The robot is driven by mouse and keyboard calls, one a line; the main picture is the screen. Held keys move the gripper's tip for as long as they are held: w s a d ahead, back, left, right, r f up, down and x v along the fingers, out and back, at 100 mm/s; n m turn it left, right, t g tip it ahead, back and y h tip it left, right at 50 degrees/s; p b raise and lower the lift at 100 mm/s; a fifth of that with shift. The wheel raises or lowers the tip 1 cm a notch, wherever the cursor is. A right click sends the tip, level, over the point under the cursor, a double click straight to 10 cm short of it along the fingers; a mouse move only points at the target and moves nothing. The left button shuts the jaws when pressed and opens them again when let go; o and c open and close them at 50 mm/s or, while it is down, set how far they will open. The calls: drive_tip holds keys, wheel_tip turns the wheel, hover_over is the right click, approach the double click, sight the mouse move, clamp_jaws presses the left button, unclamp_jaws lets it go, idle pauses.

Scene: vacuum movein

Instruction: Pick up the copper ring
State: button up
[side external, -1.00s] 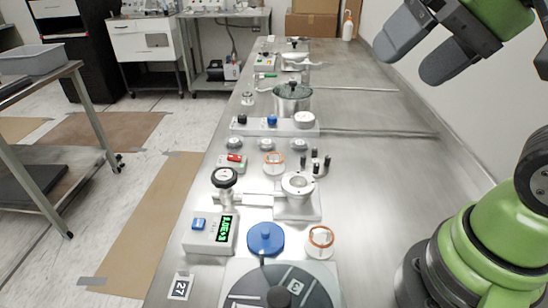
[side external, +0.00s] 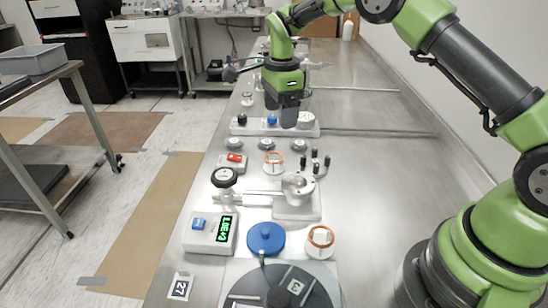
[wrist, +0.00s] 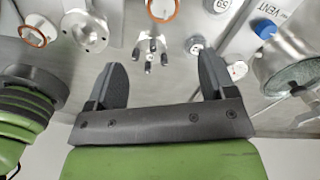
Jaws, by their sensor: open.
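Two copper rings show. One copper ring (side external: 273,157) rests on a small white round holder in the middle of the row, and it is at the top edge of the wrist view (wrist: 162,9). The other copper ring (side external: 321,236) sits on a white holder at the front, beside the blue round part, and it is at the left of the wrist view (wrist: 33,37). My gripper (side external: 280,109) is open with its fingers pointing down, beyond the middle ring and above it. In the wrist view nothing is between its fingers (wrist: 162,78).
The metal flange chamber (side external: 298,184) and a black-topped clamp (side external: 316,162) stand near the middle ring. A white block with knobs (side external: 258,127) and a steel pot lie under and behind my gripper. The bench's right side (side external: 375,190) is clear.

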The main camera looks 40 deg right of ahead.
drive_tip(key=shift+w+a+f, duration=0.1)
drive_tip(key=shift+w+f, duration=0.05)
drive_tip(key=shift+f, duration=1.7)
drive_tip(key=shift+w+f, duration=0.15)
drive_tip(key=shift+f, duration=1.65)
drive_tip(key=shift+w+a+f, duration=0.1)
drive_tip(key=shift+w+f, duration=0.05)
drive_tip(key=shift+f, duration=1.7)
drive_tip(key=shift+f, duration=0.25)
drive_tip(key=shift+c, duration=0.2)
drive_tip(key=c, duration=0.9)
